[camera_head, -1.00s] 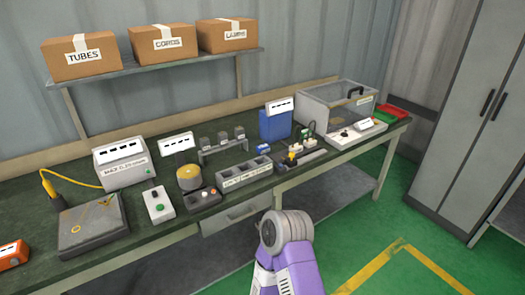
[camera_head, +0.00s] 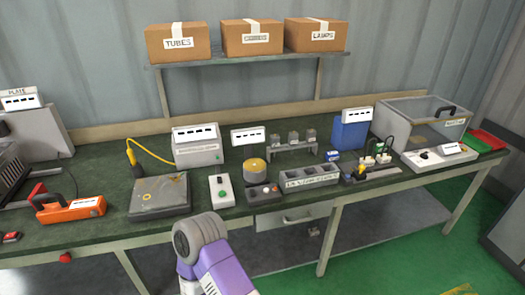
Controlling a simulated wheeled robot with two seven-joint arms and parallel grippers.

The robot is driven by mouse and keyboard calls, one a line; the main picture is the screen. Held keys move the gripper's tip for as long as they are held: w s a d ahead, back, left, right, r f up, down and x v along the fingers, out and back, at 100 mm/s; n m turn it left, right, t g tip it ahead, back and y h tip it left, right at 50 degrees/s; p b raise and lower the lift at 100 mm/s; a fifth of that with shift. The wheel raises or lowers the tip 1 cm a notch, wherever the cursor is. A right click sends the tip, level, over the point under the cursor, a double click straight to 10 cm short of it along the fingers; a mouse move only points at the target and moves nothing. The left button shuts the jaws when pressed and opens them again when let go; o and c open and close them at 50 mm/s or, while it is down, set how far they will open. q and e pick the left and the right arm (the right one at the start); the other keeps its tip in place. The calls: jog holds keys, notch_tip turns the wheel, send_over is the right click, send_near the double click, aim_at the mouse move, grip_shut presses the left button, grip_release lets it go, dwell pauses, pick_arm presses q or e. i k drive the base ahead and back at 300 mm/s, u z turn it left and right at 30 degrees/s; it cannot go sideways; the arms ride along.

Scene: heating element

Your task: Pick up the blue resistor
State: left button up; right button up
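I cannot pick out a blue resistor for sure. A small blue piece with a white label (camera_head: 331,155) lies on the bench in front of a larger blue box (camera_head: 351,132). Three small grey blocks stand on a raised rack (camera_head: 292,146) to its left. A grey slotted holder (camera_head: 311,178) sits in front, near the bench's front edge. A purple arm link of mine with a grey round joint shows at the bottom, in front of the bench. Neither of my grippers is in view.
The dark green bench (camera_head: 100,172) holds a grey plate device (camera_head: 160,194), an orange tool (camera_head: 70,209), a green-button box (camera_head: 222,191), a yellow-topped cylinder (camera_head: 254,171) and a clear-lidded case (camera_head: 422,125). Boxes stand on a shelf (camera_head: 240,58) above. Green floor is open at right.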

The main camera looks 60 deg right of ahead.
aim_at(333, 156)
jog(key=u, duration=1.2)
jog(key=k, duration=1.85)
jog(key=z, duration=2.2)
jog(key=i, duration=0.4)
jog(key=u, duration=0.05)
